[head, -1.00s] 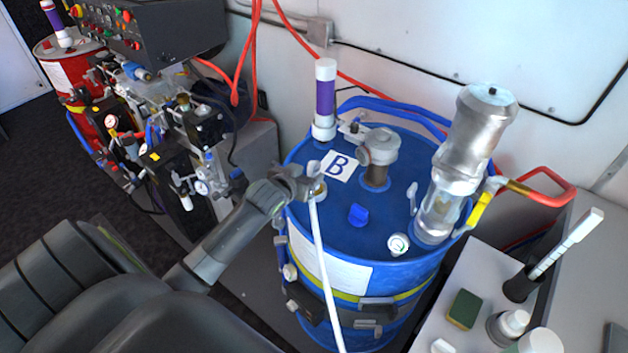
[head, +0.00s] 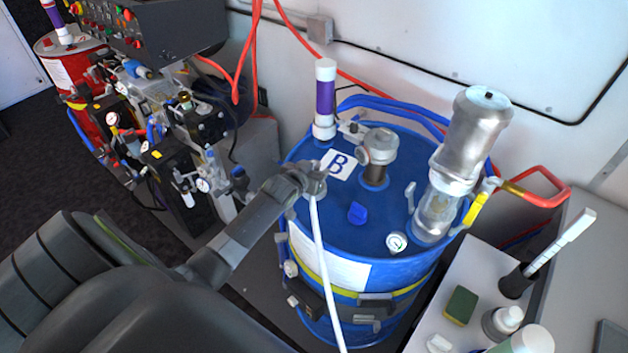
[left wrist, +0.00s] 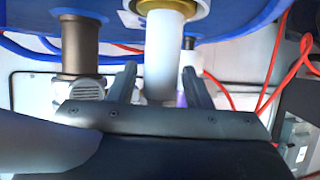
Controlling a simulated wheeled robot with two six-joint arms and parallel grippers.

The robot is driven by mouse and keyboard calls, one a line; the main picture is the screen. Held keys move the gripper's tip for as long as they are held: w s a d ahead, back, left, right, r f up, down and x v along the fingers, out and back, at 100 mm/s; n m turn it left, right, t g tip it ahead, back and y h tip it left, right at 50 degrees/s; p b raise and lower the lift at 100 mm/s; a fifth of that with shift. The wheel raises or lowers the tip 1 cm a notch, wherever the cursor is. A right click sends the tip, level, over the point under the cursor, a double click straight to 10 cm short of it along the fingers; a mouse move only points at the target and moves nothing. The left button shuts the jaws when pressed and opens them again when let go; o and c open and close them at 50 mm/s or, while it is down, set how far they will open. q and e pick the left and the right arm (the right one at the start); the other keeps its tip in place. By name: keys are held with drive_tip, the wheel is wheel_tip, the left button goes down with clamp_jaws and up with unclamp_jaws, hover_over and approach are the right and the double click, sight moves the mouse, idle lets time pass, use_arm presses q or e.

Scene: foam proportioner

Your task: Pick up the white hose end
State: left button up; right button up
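The white hose (head: 322,255) hangs down the front of the blue barrel (head: 400,268) from its top near the left rim. In the left wrist view the white hose end (left wrist: 161,52) meets a brass-coloured ring (left wrist: 165,6) at the barrel. My left gripper (head: 316,183) is at the hose's upper end. In the left wrist view its two fingers (left wrist: 160,82) stand apart on either side of the hose end, with a narrow gap visible on the left side. In the head view the gripper covers the hose's top. My right gripper is not in view.
On the barrel lid are a purple-and-white tube (head: 325,100), a grey pipe fitting (head: 378,150), a blue cap (head: 357,213) and a tall metal pump (head: 472,140). A bench with a sponge (head: 461,306) stands at the right. A control machine (head: 150,110) stands at the left.

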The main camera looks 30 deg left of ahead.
use_arm(q)
drive_tip(key=c, duration=0.7)
drive_tip(key=shift+c, duration=1)
drive_tip(key=shift+r, duration=0.1)
